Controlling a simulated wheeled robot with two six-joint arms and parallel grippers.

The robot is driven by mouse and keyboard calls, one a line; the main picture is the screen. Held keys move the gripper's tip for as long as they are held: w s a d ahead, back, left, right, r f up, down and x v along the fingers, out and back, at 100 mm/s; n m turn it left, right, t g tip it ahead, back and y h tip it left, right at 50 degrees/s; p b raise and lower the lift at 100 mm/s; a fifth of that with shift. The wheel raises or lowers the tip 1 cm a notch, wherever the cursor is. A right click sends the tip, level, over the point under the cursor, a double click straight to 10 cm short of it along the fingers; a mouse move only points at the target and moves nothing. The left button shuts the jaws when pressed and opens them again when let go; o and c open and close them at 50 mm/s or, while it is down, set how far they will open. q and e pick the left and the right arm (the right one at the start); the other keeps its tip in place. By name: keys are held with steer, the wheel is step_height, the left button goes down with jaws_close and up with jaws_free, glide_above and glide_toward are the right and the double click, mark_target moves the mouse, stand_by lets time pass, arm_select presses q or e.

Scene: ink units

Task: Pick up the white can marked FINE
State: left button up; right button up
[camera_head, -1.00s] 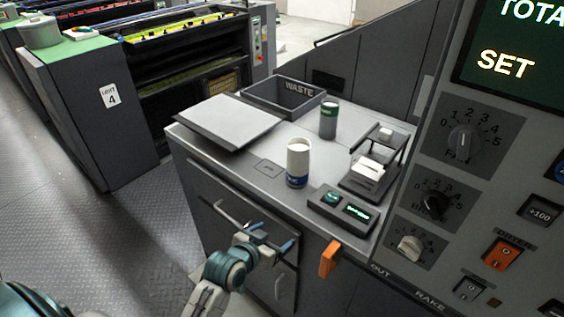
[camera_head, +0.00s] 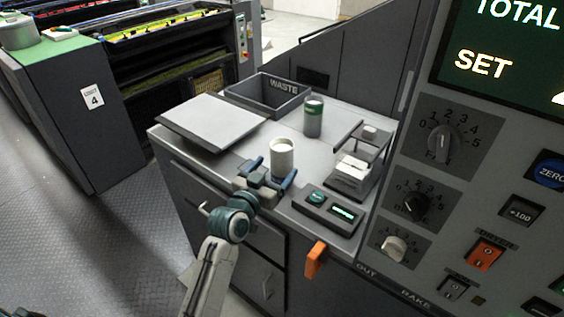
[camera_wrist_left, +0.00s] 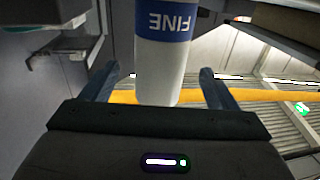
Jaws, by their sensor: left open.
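The white can marked FINE (camera_head: 283,155) stands upright on the grey cabinet top, its lower part hidden behind my left gripper in the head view. In the left wrist view the can (camera_wrist_left: 163,65) appears upside down, with its blue FINE band towards the top of the picture. My left gripper (camera_head: 267,177) is open at the can's near side. In the wrist view its two fingers (camera_wrist_left: 160,85) show one on each side of the can, with gaps between. My right gripper is not in view.
A grey can with a green band (camera_head: 314,118) stands behind, near the WASTE bin (camera_head: 243,96). A flat slab (camera_head: 211,118) lies to the left. A small display unit (camera_head: 327,209) and a rack with white blocks (camera_head: 353,172) stand to the right. An orange handle (camera_head: 316,260) sticks out in front.

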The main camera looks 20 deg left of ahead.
arm_select(q)
steer(key=shift+w, duration=0.3)
steer(key=w, duration=0.1)
steer(key=w+p, duration=0.1)
steer(key=w+d, duration=0.1)
steer(key=w, duration=0.1)
steer(key=shift+w+f+p, duration=0.1)
steer(key=shift+f+p, duration=0.15)
steer(key=shift+p, duration=0.1)
steer(key=shift+w+f, duration=0.1)
steer(key=shift+w, duration=0.1)
steer(key=shift+s, duration=0.1)
steer(key=shift+c, duration=1.1)
steer(key=c, duration=0.9)
